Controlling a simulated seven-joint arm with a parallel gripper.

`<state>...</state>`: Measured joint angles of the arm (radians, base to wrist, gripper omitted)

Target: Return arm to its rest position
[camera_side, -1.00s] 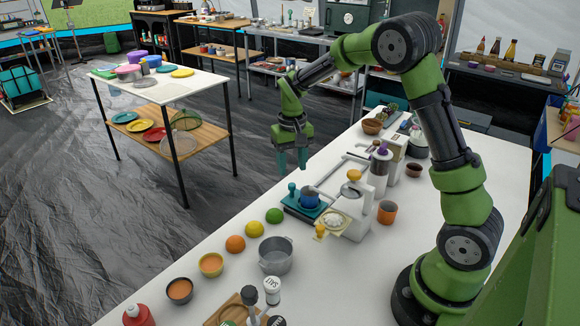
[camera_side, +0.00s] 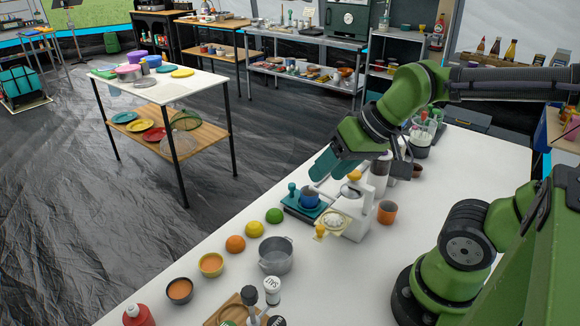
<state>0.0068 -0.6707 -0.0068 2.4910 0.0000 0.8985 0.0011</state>
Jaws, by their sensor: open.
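My gripper (camera_side: 322,166) has teal fingers and hangs above the white table, over its far left edge. The fingers point down and to the left and hold nothing that I can see. Below them is a small blue pot (camera_side: 309,196) on a teal base. A white juicer-like machine (camera_side: 350,212) stands just to the right and below. My green arm folds back toward the upper right, and it hides part of the far table.
Green (camera_side: 273,216), yellow (camera_side: 254,229) and orange (camera_side: 235,244) fruits lie in a row near a grey pot (camera_side: 276,255). An orange cup (camera_side: 388,211) stands right of the machine. A table with plates (camera_side: 160,86) stands apart at the back left. The white tabletop (camera_side: 350,285) is clear at front centre.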

